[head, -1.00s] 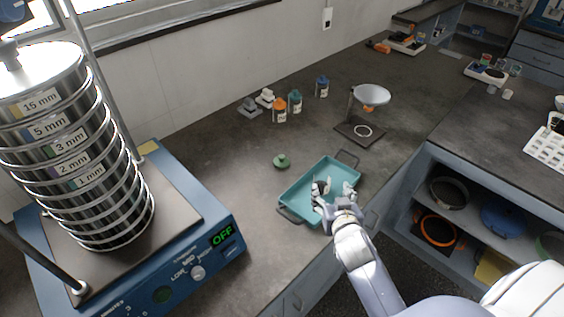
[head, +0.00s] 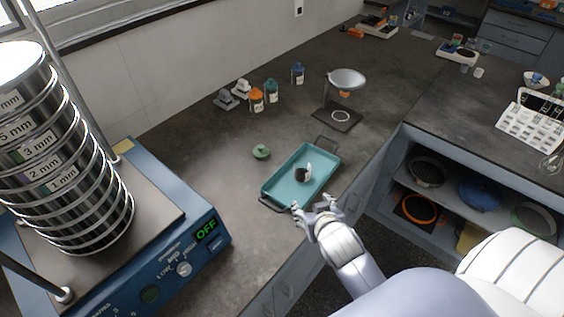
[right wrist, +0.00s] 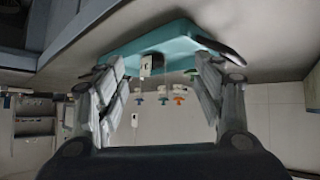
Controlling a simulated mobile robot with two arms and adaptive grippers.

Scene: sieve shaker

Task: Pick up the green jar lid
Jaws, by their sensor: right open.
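The green jar lid (head: 261,152) lies knob up on the dark worktop, left of the teal tray. My right gripper (head: 312,203) is open and empty at the tray's near edge, to the right of and nearer than the lid. In the right wrist view its two fingers (right wrist: 162,80) are spread apart, with the tray beyond them. My left gripper is not in view.
The teal tray (head: 279,189) holds a small dark and white item (head: 303,174). Several jars stand behind, including an orange one (head: 257,101). A stand with a dish (head: 347,79) is behind right. The sieve shaker (head: 196,257) fills the left. Worktop around the lid is clear.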

